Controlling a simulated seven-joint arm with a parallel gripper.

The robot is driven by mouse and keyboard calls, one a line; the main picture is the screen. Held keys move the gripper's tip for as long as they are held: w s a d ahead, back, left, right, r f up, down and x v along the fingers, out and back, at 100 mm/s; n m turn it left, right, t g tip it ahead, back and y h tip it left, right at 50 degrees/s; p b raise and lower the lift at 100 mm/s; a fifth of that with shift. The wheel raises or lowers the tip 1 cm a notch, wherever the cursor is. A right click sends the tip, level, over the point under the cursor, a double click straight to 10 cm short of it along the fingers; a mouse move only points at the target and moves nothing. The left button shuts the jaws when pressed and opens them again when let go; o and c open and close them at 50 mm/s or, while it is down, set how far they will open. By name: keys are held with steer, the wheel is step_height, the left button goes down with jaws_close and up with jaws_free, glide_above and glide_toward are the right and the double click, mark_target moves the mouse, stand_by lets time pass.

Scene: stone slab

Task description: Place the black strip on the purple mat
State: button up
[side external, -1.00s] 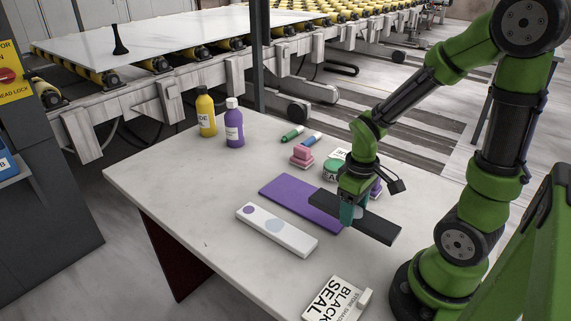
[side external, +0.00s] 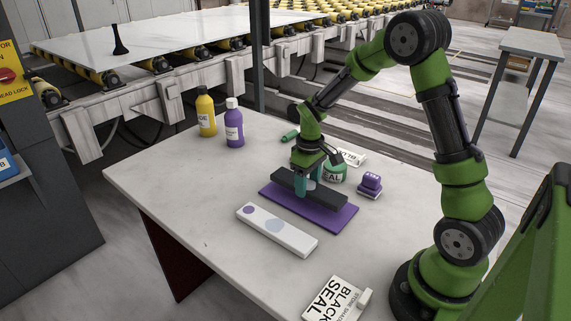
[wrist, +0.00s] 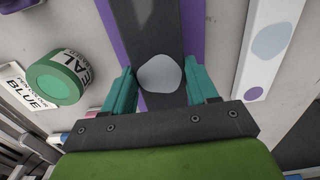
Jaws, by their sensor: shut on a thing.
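The black strip (side external: 325,191) is a long dark bar with a pale round spot (wrist: 160,74) that shows in the wrist view. My gripper (side external: 306,187) is shut on the strip across its width, with a teal finger on each side. The strip lies over the purple mat (side external: 291,204), lengthwise along it, and hides much of it. The mat shows along both edges of the strip in the wrist view (wrist: 112,28). I cannot tell whether the strip touches the mat or is just above it.
A white strip with coloured spots (side external: 277,230) lies in front of the mat. A green tape roll (side external: 335,172), purple blocks (side external: 370,184) and a white label block (side external: 352,157) stand behind. Yellow (side external: 206,112) and purple (side external: 234,124) bottles stand at the back left. The left tabletop is clear.

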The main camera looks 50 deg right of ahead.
mark_target(308, 186)
steer(key=shift+f, duration=1.2)
steer(key=shift+s+f, duration=0.1)
steer(key=o, duration=1.4)
steer(key=shift+f, duration=0.1)
step_height(308, 186, up, 12)
steer(key=s+a+r+m+t+y, duration=0.2)
steer(key=s+a+r+m+t, duration=0.2)
steer(key=s+a+r+t, duration=0.3)
steer(key=shift+s+a+r, duration=2.1)
steer(key=shift+s+a, duration=1.35)
steer(key=shift+s, duration=0.3)
